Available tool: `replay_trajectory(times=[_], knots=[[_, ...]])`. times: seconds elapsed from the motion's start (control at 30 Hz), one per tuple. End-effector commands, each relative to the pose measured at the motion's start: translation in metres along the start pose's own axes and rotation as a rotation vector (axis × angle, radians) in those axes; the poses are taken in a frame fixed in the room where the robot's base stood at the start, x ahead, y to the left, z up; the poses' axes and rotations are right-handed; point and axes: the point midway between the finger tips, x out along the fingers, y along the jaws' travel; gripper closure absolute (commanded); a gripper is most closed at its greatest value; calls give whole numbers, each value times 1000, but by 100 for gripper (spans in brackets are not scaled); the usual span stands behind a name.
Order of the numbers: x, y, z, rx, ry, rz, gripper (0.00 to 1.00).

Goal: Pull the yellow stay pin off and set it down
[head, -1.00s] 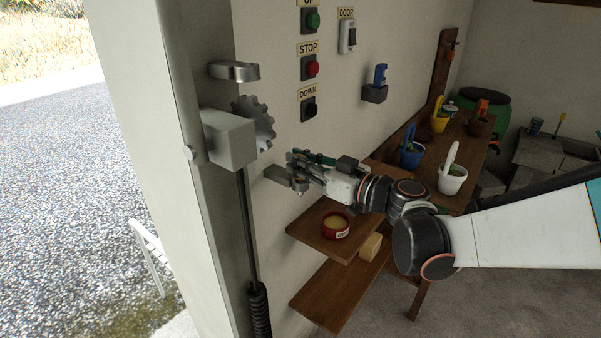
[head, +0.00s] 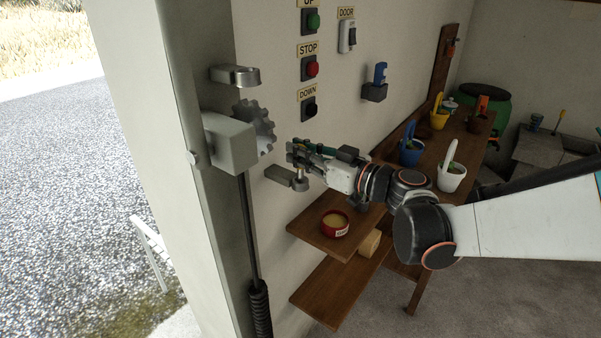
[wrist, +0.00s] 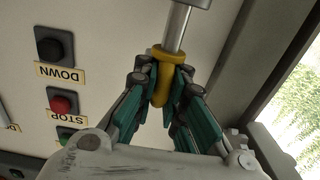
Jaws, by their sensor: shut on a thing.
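The yellow stay pin (wrist: 162,84) shows in the wrist view, with its ring end at the end of a shiny metal shaft (wrist: 178,28). I cannot tell whether the ring is still around the shaft or just clear of it. My gripper (wrist: 164,92) is shut on the pin's lower part, between its teal-padded fingers. The yellow pin is hidden in the head view.
A wooden shelf (head: 312,236) with a red tin (head: 335,223) is below my gripper. A lower shelf (head: 325,296) is under it. A grey box with a gear (head: 232,145) is to the left. Buttons (head: 312,67) are on the wall above. Pots stand on the bench at right.

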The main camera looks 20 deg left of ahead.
Motion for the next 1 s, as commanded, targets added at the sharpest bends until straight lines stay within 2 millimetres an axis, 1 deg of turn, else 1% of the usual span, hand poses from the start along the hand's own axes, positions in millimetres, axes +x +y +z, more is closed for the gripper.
replay_trajectory(times=[1.0], knots=[[0, 0, -29, 0, 0, 0, 100]])
